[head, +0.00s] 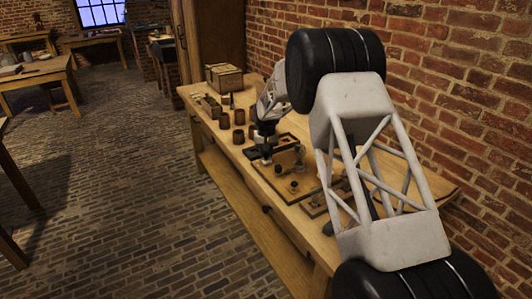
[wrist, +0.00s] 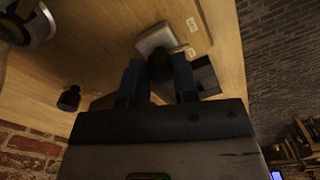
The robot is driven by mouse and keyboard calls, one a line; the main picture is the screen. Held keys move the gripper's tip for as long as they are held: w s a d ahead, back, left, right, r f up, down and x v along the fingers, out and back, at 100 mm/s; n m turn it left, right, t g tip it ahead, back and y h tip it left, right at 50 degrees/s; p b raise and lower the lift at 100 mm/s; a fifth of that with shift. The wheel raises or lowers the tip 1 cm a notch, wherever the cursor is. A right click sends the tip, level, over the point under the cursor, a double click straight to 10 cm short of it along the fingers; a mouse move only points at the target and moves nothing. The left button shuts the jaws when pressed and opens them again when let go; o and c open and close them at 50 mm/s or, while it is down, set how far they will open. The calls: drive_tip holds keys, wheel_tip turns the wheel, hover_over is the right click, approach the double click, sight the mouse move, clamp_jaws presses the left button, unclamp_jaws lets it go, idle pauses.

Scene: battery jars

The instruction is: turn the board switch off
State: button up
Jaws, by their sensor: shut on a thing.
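My gripper (wrist: 157,82) is low over the wooden board (wrist: 105,40) in the wrist view, its two blue-grey fingers closed around a dark knob-like handle (wrist: 158,66). The handle appears to be the board switch's; a pale metal piece (wrist: 155,38) lies just beyond it. In the head view my gripper (head: 264,153) is at the left end of the board (head: 274,182), and the handle there is hidden or too small to make out.
Several brown jars (head: 238,136) stand on the workbench left of the board, with a wooden crate (head: 224,77) behind them. A black knob (wrist: 68,98) and a round metal-rimmed part (wrist: 40,22) are left of my fingers. A brick wall (head: 460,100) runs behind the bench.

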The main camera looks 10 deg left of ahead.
sight(266, 153)
drive_tip(key=shift+n, duration=1)
drive_tip(key=o, duration=0.9)
drive_tip(key=shift+o, duration=0.2)
drive_tip(key=shift+r, duration=3.9)
